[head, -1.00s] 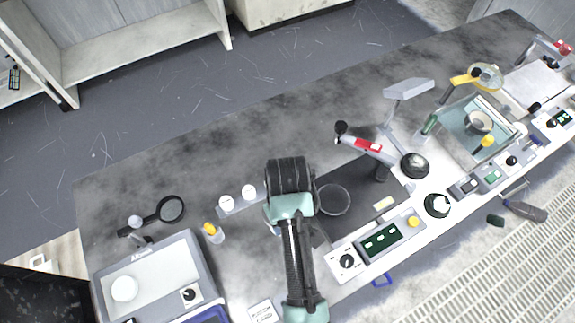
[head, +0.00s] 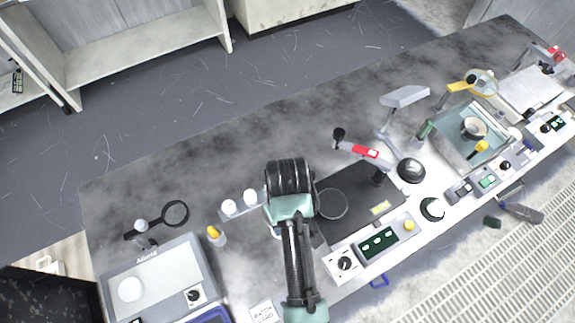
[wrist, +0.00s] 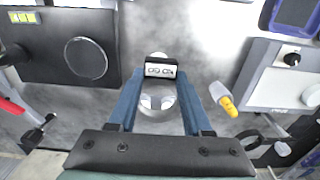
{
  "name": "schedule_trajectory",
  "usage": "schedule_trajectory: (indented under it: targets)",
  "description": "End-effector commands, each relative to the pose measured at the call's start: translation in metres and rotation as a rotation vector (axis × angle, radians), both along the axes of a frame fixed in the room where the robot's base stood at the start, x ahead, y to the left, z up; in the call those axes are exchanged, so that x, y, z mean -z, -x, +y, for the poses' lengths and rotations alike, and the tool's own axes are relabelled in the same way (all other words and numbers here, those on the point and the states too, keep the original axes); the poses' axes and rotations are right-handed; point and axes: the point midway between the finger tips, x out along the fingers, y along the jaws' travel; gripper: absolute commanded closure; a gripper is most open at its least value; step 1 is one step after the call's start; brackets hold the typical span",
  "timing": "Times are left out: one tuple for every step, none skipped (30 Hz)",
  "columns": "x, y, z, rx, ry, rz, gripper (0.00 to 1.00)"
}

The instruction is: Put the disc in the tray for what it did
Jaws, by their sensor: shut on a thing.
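My gripper (wrist: 158,85) points down over the bench, with a blue finger on each side. It is shut on a grey round disc (wrist: 158,112) that spans the gap between the fingers; two white shapes show on or through it. A small dark block with two pale ring marks (wrist: 161,71) shows just beyond, between the fingertips; I cannot tell whether it touches the disc. In the head view my wrist (head: 290,178) hides the disc. I cannot read any tray marking.
A dark plate with a round platen (head: 332,204) lies right of my gripper, with a control panel (head: 375,245) in front. A strip with two white knobs (head: 240,206), a yellow-tipped bottle (head: 216,236), a balance (head: 160,280) and a magnifier (head: 176,213) are left.

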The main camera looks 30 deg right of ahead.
Motion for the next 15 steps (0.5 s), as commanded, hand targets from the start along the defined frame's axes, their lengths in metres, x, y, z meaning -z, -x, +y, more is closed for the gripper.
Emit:
schedule_trajectory:
  targets:
    - [-0.003,0.0,0.0,0.0,0.0,-0.001,1.0]
    - [-0.004,0.0,0.0,0.0,0.0,-0.001,1.0]
    - [-0.005,0.0,0.0,0.0,0.0,-0.001,1.0]
    - [-0.006,0.0,0.0,0.0,0.0,-0.001,1.0]
    - [-0.006,0.0,0.0,0.0,0.0,-0.001,1.0]
    - [-0.008,0.0,0.0,0.0,0.0,-0.001,1.0]
    - [-0.008,0.0,0.0,0.0,0.0,-0.001,1.0]
    - [-0.009,0.0,0.0,0.0,0.0,-0.001,1.0]
    - [-0.01,0.0,0.0,0.0,0.0,-0.001,1.0]
    - [-0.011,0.0,0.0,0.0,0.0,-0.001,1.0]
    - [-0.012,0.0,0.0,0.0,0.0,-0.001,1.0]
    - [-0.013,0.0,0.0,0.0,0.0,-0.001,1.0]
    - [-0.013,0.0,0.0,0.0,0.0,-0.001,1.0]
    - [-0.014,0.0,0.0,0.0,0.0,-0.001,1.0]
    - [-0.014,0.0,0.0,0.0,0.0,-0.001,1.0]
